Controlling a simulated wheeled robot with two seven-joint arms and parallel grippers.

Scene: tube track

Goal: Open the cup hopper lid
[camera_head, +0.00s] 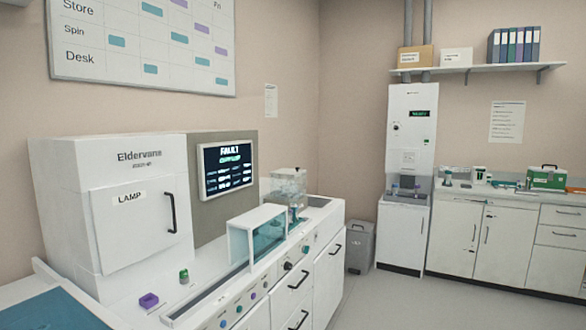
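A clear box with a pale lid (289,172) stands at the far end of the white machine's bench. It may be the cup hopper, but I see no label on it, and its lid looks down. Small, unclear shapes show through its walls. Neither of my grippers is in view.
The white machine (110,185) with a LAMP door fills the left, beside a screen (227,168) reading FAULT. A clear-sided cover (257,235) stands on the bench. A grey bin (360,247) and a tall white unit (411,135) stand farther back. The floor at right is clear.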

